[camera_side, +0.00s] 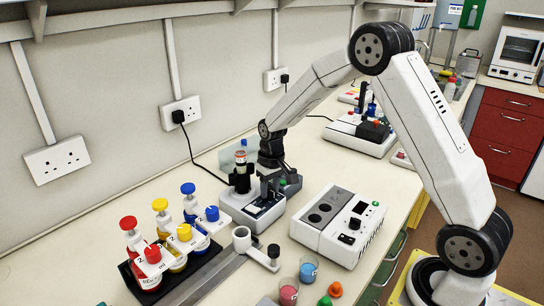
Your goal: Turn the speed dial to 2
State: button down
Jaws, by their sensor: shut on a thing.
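A small white and grey mixer (238,208) stands on the bench at the picture's centre, with a dark panel on its sloping front. A black holder (240,182) on its top carries a tube with an orange band (240,157). My gripper (269,190) points down at the right part of the mixer, just right of the holder. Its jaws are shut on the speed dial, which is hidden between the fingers. The dial's marks and setting are too small to read.
A white block heater (338,225) stands close on the right. A rack with several colour-capped bottles (150,265) is at the front left. A grey stand with a ring arm (242,240) and small cups (308,268) are in front. Bench behind the mixer is fairly clear.

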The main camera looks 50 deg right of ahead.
aim_at(272, 191)
jog(key=shift+c, duration=1.4)
grip_release()
jog(key=shift+d+r, duration=0.2)
jog(key=shift+r, duration=3.75)
jog(key=shift+s+a, duration=0.3)
jog(key=shift+s, duration=0.1)
jog(key=s+a+f+n+t, duration=0.1)
jog(key=s+a, duration=0.3)
jog(key=s, duration=0.4)
jog(key=s+a+f+n+t, duration=0.1)
jog(key=s+a+f, duration=0.1)
jog(key=s, duration=0.7)
jog(key=shift+s+a+f+h, duration=0.25)
jog(key=shift+a+h, duration=0.05)
jog(key=shift+a, duration=0.55)
